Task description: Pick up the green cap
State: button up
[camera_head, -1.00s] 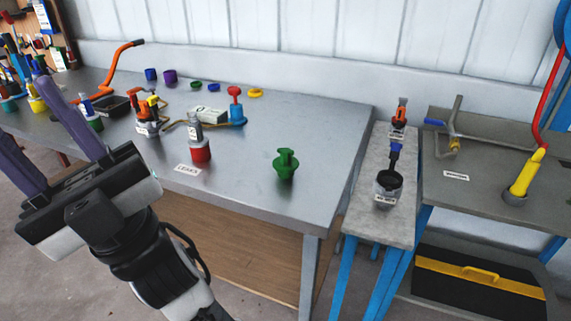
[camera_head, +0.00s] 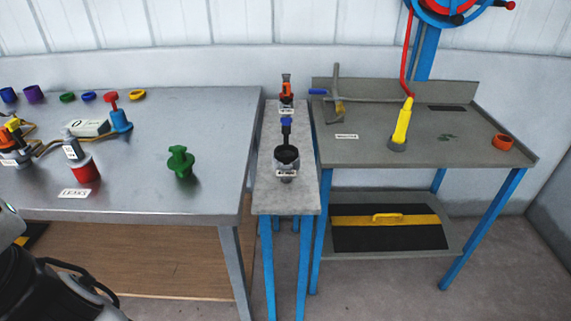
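A green flanged piece (camera_head: 181,162) stands upright on the grey metal table (camera_head: 215,130), near its right front part. A small green ring-shaped cap (camera_head: 67,97) lies at the back of the same table, between a purple cap (camera_head: 34,94) and a flat blue cap (camera_head: 89,96). I cannot tell which green piece is the task's green cap. Both stand free, with nothing touching them. My gripper is outside the view; only part of my arm shows at the lower left edge.
A red-based bottle (camera_head: 84,168) and a blue-and-red fitting (camera_head: 120,117) stand left of the green piece. A narrow grey stand (camera_head: 268,190) with a black cup (camera_head: 286,160) adjoins the table. A workbench (camera_head: 380,150) with a yellow tool (camera_head: 403,122) is at right.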

aim_at(181, 162)
jog(key=i+l+u, duration=0.1)
jog(key=u, duration=1.4)
jog(key=l+u, duration=0.35)
jog(key=u, duration=0.15)
jog(key=k+l+u, duration=0.15)
jog(key=l+u, duration=0.2)
jog(key=u, duration=0.15)
jog(key=k+l+u, duration=0.1)
jog(key=l, duration=0.35)
jog(key=k+l+u, duration=0.15)
jog(key=k+l, duration=0.15)
jog(key=k+l+u, duration=0.1)
jog(key=l, duration=0.4)
jog(key=k, duration=0.1)
